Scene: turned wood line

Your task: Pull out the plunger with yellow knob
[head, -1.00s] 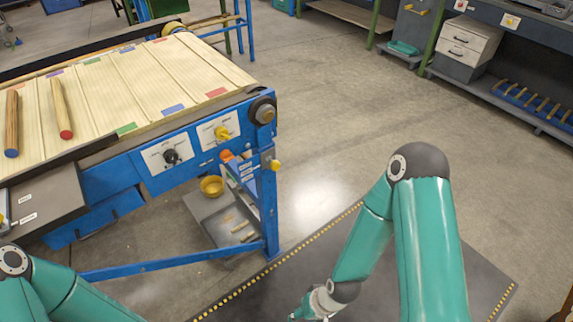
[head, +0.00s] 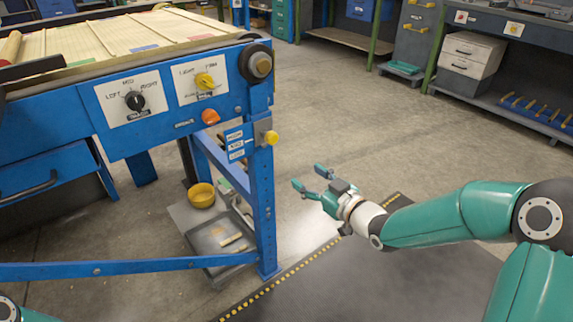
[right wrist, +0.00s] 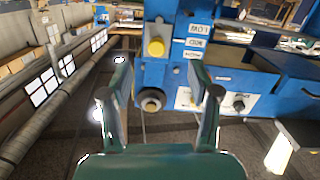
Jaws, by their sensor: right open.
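The plunger's yellow knob (head: 271,138) sits on a grey block on the blue leg at the table's right corner, beside stacked labels (head: 235,145). My right gripper (head: 307,177) is open and empty, to the right of and below the knob in the head view, apart from it. In the right wrist view the yellow knob (right wrist: 155,47) shows ahead, between and beyond the open fingertips (right wrist: 158,70). The labels appear upside down there. The plunger's shaft is hidden behind its knob. My left gripper is out of view.
The blue panel carries a black dial (head: 134,101), a yellow dial (head: 205,81) and an orange button (head: 210,117). The floor right of the leg is clear.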

